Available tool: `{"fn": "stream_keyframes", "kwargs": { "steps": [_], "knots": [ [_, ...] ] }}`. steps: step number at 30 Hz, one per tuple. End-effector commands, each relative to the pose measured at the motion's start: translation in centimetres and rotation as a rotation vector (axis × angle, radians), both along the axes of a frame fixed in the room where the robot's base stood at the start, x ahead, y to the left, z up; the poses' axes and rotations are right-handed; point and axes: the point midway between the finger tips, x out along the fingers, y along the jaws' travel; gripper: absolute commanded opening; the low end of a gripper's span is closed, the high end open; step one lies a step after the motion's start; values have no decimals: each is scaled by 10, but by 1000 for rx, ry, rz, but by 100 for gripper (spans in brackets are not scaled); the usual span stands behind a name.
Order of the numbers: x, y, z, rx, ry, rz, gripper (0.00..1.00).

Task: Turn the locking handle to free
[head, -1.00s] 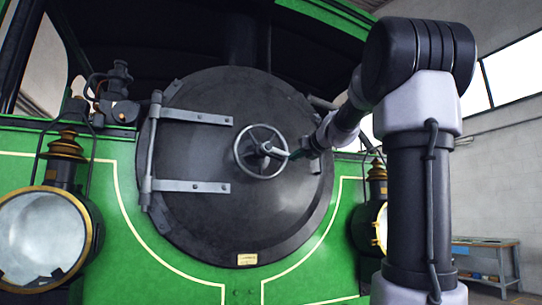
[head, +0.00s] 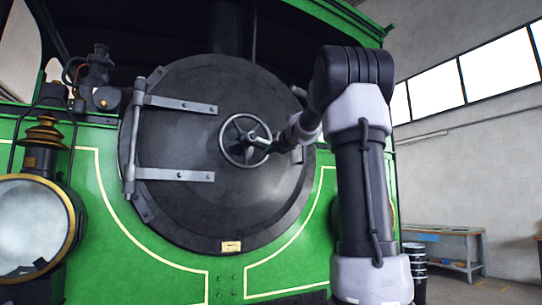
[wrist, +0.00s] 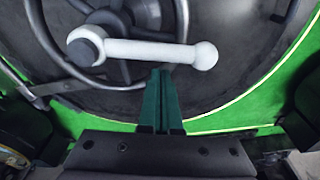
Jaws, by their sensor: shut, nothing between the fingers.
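The locking handle (wrist: 150,51) is a pale bar with a ball at its right end and a dark hub at its left, in the wrist view. It lies nearly level across the picture, in front of the handwheel (head: 226,147). The round black smokebox door (head: 190,215) carries both. My gripper (wrist: 160,73) has its green fingers together and empty, with the tips at the lower edge of the bar, between hub and ball. I cannot tell whether they touch it. In the head view my gripper (head: 264,145) reaches the wheel from the right and partly hides the handle.
Grey hinge straps (head: 175,174) cross the door's left side. A large lamp (head: 35,225) stands at the left on the green front. My arm covers the right side of the front. A workbench (head: 445,240) stands far off at the right.

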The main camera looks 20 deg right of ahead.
Motion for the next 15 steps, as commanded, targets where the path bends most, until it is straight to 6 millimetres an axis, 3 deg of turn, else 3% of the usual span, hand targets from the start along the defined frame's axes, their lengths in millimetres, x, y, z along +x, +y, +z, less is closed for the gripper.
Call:
{"fn": "stream_keyframes", "kwargs": {
  "steps": [15],
  "knots": [
    [-2, -3, 10, 0, 5, 0, 0]
  ]
}}
